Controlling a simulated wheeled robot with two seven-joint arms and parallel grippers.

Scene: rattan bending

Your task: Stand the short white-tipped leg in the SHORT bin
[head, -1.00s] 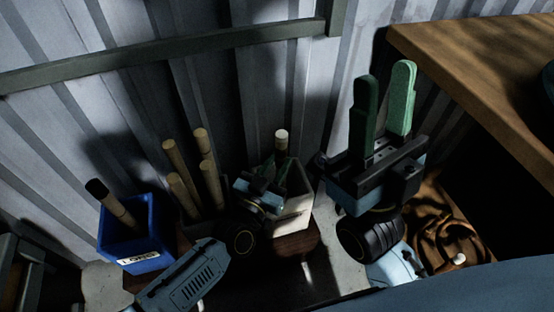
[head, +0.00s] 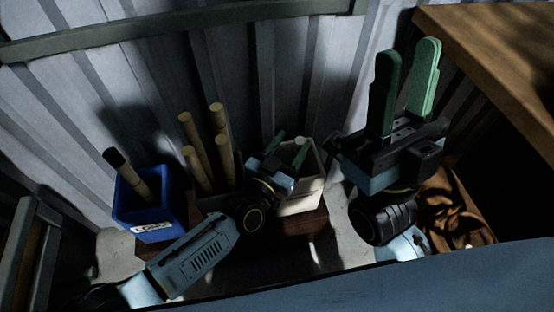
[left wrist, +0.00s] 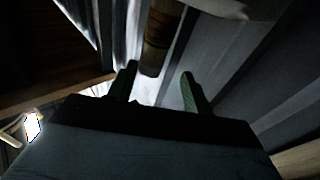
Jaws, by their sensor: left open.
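A pale bin (head: 312,184) stands right of the several bare legs; no label shows on it, so I cannot confirm it is the SHORT bin. My left gripper (head: 287,146) is open at its mouth, its green fingers apart. In the left wrist view a brown wooden stick (left wrist: 160,38) lies between and beyond the open fingertips (left wrist: 158,82), probably the short leg. Its white tip is not clearly visible now, and I cannot tell how it rests. My right gripper (head: 405,92) is raised at the right, fingers apart and empty.
A blue bin (head: 150,217) labelled LONG holds a dark-tipped leg (head: 130,174). Several plain tan legs (head: 205,150) stand in a container between the bins. A corrugated wall (head: 90,100) is close behind. A wooden tabletop (head: 490,70) is at upper right; brown cloth (head: 452,210) lies below it.

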